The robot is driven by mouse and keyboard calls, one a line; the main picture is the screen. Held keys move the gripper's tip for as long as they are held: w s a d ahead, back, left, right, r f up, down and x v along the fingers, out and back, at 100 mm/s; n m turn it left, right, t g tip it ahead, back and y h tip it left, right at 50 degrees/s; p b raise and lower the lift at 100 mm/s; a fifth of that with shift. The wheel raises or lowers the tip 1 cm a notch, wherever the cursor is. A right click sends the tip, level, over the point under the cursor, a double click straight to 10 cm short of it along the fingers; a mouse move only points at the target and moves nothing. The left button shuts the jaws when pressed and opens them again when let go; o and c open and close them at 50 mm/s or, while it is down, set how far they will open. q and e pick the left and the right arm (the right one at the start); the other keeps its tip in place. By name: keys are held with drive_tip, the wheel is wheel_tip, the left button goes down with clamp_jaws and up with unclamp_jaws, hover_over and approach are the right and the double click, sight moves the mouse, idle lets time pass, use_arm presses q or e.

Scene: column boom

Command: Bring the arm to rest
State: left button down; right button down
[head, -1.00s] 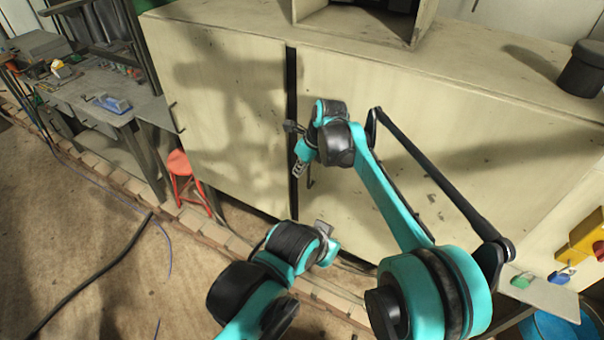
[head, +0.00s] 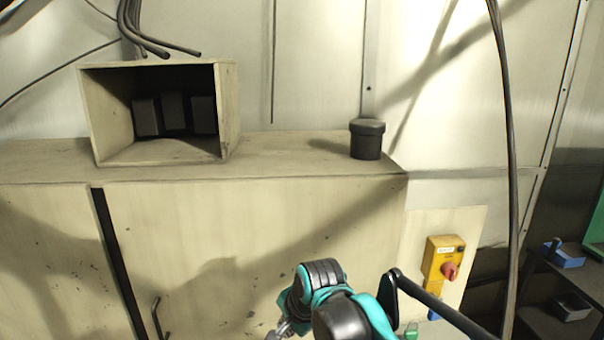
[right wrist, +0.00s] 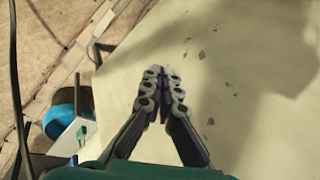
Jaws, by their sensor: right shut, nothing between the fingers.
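My right arm, teal and black, rises from the bottom middle of the head view in front of the cream cabinet (head: 240,235). My right gripper (head: 283,331) shows there only partly, at the bottom edge. In the right wrist view my right gripper (right wrist: 163,80) has its two grey fingers together, with nothing between them. The pale cabinet panel lies behind the fingers in that view; I cannot tell how far away it is. My left arm and gripper are outside both current views.
An open box (head: 230,110) and a dark canister (head: 367,139) stand on the cabinet top. A yellow switch box (head: 437,259) with a red knob is on the right. A black cable (head: 507,130) hangs down. A blue round object (right wrist: 62,120) shows in the wrist view.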

drive_tip(key=s+d+f+n+t+h+b, duration=0.1)
drive_tip(key=s+d+f+n+b, duration=0.2)
drive_tip(key=d, duration=0.7)
drive_tip(key=s+d+f+n+t+h+b, duration=0.1)
drive_tip(key=s+d+f+n+h+b, duration=0.1)
drive_tip(key=s+d+f+n, duration=0.4)
drive_tip(key=s+d+f+b, duration=0.1)
drive_tip(key=s+d+f, duration=0.4)
drive_tip(key=s+f, duration=0.1)
drive_tip(key=shift+s+d+f+n+t+b, duration=0.3)
drive_tip(key=shift+f+n+t, duration=0.1)
drive_tip(key=shift+f, duration=0.25)
